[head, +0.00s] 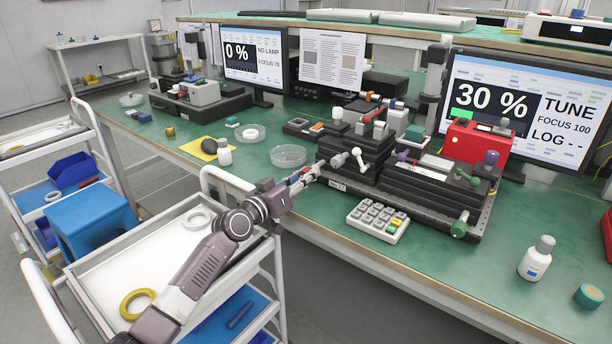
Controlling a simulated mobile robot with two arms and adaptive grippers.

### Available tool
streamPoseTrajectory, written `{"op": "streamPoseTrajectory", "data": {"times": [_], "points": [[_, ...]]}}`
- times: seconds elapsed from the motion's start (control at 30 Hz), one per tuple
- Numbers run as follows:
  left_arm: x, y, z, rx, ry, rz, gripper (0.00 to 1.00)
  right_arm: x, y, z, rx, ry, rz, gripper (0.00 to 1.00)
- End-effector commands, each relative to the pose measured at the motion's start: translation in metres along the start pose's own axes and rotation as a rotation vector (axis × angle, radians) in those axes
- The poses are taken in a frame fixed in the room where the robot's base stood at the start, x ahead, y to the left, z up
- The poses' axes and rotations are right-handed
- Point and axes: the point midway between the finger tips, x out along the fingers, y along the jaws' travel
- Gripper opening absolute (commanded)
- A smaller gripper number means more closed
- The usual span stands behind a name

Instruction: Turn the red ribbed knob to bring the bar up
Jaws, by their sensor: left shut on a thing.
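My left gripper (308,174) reaches in from the lower left to the left side of the black stage stack (358,160). It is shut on what looks like the red ribbed knob (303,171); only a small red patch shows at the fingers, which hide the rest. A grey knob (338,160) is just beyond the fingertips. The right monitor (530,100) reads 30 %, TUNE, FOCUS 100 and LOG --. A green block (462,115) shows at its lower left; I cannot tell whether it is the bar. My right gripper is not in view.
A keypad (378,221) lies in front of the stages, with a red box (476,143) behind. Glass dishes (288,156) and a white bottle (224,152) stand left of the gripper. Another bottle (537,258) stands at right. A white cart (110,275) is below the arm.

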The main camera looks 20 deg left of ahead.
Motion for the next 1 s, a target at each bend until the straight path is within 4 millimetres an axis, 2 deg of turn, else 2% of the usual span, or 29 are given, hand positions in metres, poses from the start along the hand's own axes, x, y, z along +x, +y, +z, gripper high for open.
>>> {"op": "streamPoseTrajectory", "data": {"times": [0.4,0.9,0.93,1.0], "points": [[0.0001,0.0001,-0.0014,-0.171,0.003,0.000,0.00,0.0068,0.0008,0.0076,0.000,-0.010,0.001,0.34],[0.0000,-0.0001,-0.0018,-0.187,0.003,0.000,0.00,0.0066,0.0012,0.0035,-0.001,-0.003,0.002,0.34],[0.0000,-0.0001,-0.0018,-0.187,0.003,0.000,0.24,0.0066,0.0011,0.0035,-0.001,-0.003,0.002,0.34],[0.0000,0.0000,-0.0017,-0.187,0.003,0.000,0.32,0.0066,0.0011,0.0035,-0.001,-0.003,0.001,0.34]]}}
